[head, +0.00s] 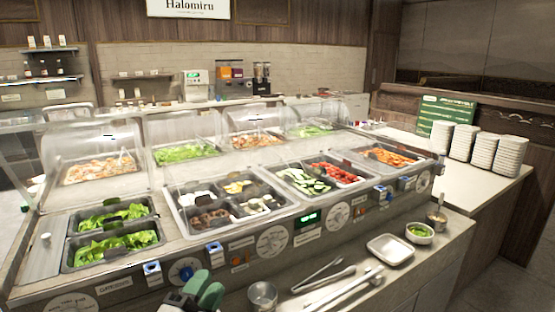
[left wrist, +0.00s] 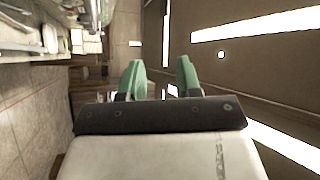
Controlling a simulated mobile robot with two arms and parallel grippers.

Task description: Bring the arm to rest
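My left gripper (head: 204,288) shows at the bottom edge of the head view, in front of the salad counter. In the left wrist view, its two green fingers stand apart with nothing between them, so the gripper (left wrist: 160,77) is open and empty. That view looks across the room, with a wall at the left and bright strips at the right. My right gripper is in neither view.
The salad counter (head: 225,247) with food wells runs across the head view. On its front ledge are a metal cup (head: 262,295), tongs (head: 328,279), a white tray (head: 390,249) and a small bowl (head: 419,239). Stacked plates (head: 509,157) stand at right.

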